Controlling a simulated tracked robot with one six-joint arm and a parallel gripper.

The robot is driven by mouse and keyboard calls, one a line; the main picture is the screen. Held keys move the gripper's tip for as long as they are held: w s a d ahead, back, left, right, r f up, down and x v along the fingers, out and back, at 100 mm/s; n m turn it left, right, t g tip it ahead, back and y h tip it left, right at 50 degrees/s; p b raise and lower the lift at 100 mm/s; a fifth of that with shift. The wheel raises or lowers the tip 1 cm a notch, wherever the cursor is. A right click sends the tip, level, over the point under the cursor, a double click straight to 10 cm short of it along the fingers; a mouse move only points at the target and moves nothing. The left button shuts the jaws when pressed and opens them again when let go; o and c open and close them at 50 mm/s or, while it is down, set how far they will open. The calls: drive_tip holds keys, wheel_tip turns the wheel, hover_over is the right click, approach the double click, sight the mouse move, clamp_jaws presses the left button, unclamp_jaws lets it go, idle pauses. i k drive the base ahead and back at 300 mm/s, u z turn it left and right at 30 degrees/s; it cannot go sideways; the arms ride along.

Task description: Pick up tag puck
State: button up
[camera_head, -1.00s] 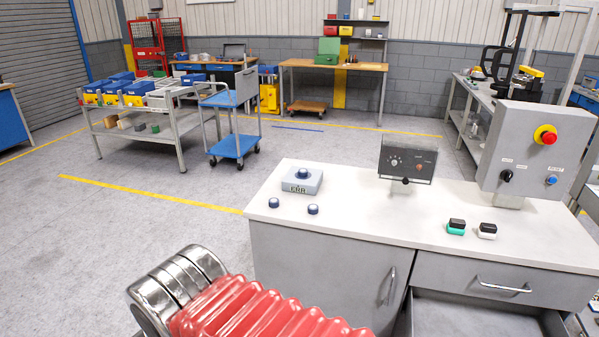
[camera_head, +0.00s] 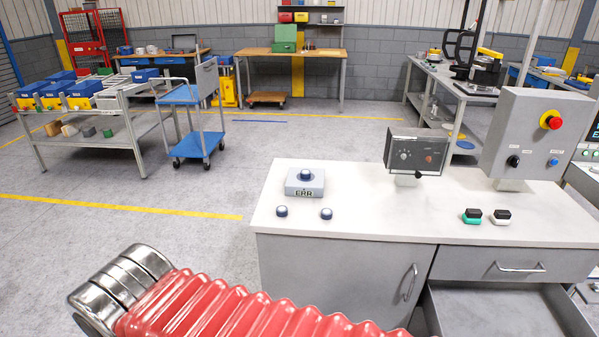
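Several small dark-blue pucks with pale tops are on the white counter (camera_head: 400,215). One puck (camera_head: 305,174) sits on top of a grey reader box (camera_head: 291,187) whose display reads ERR. Two more pucks, a left one (camera_head: 281,211) and a right one (camera_head: 326,214), lie on the counter in front of the box, apart from each other. I cannot tell from their looks which is the tag puck. My red ribbed arm with metal rings crosses the lower left, below the counter's front edge. My gripper is not in view.
A dark panel with knobs (camera_head: 415,153) and a grey box with a red button (camera_head: 516,140) stand on the counter. A green-and-black block (camera_head: 472,216) and a white-and-black block (camera_head: 500,217) lie at right. An open drawer (camera_head: 500,310) juts out below.

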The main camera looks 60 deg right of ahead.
sight(305, 174)
drive_tip(key=z, duration=0.3)
drive_tip(key=i, duration=0.7)
drive_tip(key=z, duration=0.8)
drive_tip(key=i, duration=0.5)
drive_tip(key=z, duration=0.25)
